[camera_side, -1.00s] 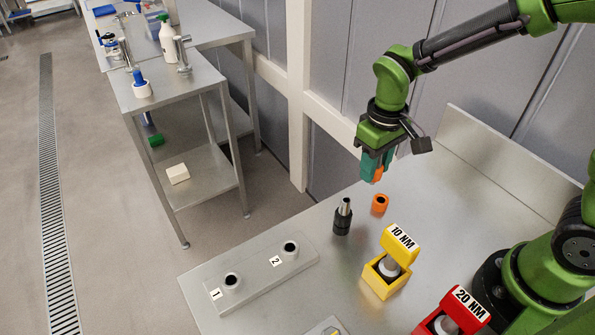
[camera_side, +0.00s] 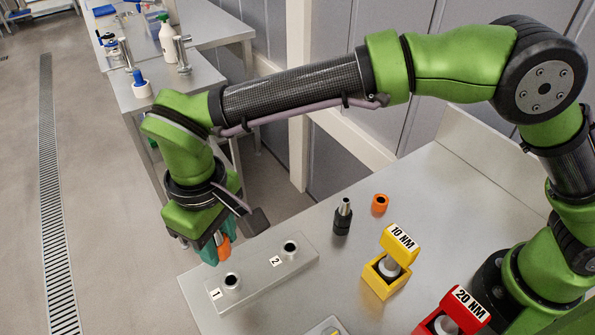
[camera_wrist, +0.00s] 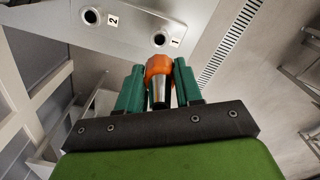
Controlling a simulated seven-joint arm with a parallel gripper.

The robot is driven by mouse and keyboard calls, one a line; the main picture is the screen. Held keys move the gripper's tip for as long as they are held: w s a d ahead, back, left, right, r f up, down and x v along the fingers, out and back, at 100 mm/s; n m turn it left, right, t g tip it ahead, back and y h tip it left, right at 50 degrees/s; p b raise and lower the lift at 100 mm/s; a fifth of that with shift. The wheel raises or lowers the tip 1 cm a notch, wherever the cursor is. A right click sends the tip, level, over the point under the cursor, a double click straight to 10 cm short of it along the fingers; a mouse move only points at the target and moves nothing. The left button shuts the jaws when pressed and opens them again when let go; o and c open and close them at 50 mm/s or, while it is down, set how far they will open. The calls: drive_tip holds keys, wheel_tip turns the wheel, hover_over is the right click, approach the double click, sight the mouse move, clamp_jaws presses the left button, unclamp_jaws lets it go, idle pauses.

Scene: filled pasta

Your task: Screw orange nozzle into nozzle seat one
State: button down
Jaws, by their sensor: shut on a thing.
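My gripper (camera_side: 217,248) is shut on an orange nozzle (camera_side: 224,247) with a metal tip. In the wrist view the nozzle (camera_wrist: 158,78) sits between the teal fingers (camera_wrist: 158,92). My gripper holds it above the far-left side of the grey plate, close to nozzle seat one (camera_side: 232,281), which is a dark-holed metal socket beside the label 1. The seat also shows in the wrist view (camera_wrist: 159,40), just beyond the nozzle. The nozzle looks apart from the seat. Nozzle seat two (camera_side: 290,249) is empty; it also shows in the wrist view (camera_wrist: 92,16).
A black nozzle with a metal tip (camera_side: 342,217) stands on the table, with an orange ring-shaped piece (camera_side: 380,204) behind it. The yellow 10 NM holder (camera_side: 387,275) and red 20 NM holder (camera_side: 450,318) stand at the right. The table between plate and holders is clear.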

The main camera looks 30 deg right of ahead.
sight(224, 260)
idle(0.3)
drive_tip(key=shift+f, duration=2.9)
drive_tip(key=shift+f, duration=1.25)
drive_tip(key=c, duration=0.7)
unclamp_jaws()
drive_tip(key=shift+o, duration=0.6)
drive_tip(key=shift+o, duration=0.7)
drive_tip(key=shift+r, duration=0.1)
drive_tip(key=shift+r, duration=3.45)
